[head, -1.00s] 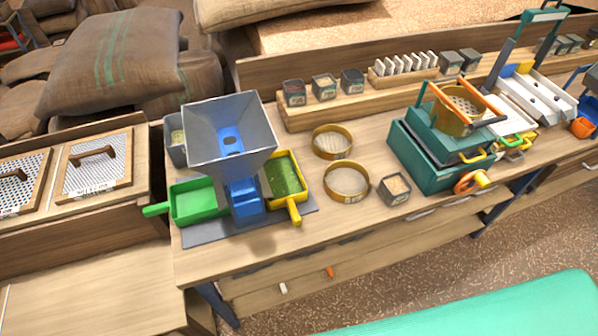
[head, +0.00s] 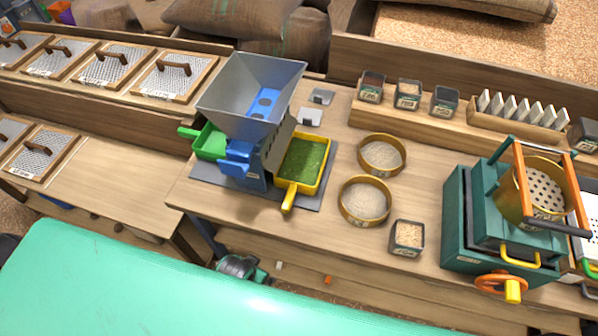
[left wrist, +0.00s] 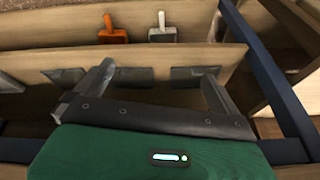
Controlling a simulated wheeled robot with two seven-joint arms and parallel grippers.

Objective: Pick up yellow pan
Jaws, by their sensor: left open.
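The yellow pan (head: 318,170) holds green material and sits on a grey plate on the workbench, right of the blue-and-grey hopper mill (head: 250,95). Its yellow handle (head: 288,203) points toward the bench's front edge. My left gripper (head: 240,266) shows small in the head view, in front of and below the bench edge, apart from the pan. In the left wrist view my left gripper (left wrist: 157,78) has its two fingers spread wide with nothing between them. The pan is outside the left wrist view. My right gripper is not in view.
A green pan (head: 210,143) sits left of the mill. Two round sieves (head: 366,200), a small sample box (head: 407,238) and a teal machine (head: 460,225) stand to the right. Orange (left wrist: 115,32) and white (left wrist: 162,32) clips show ahead in the left wrist view.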

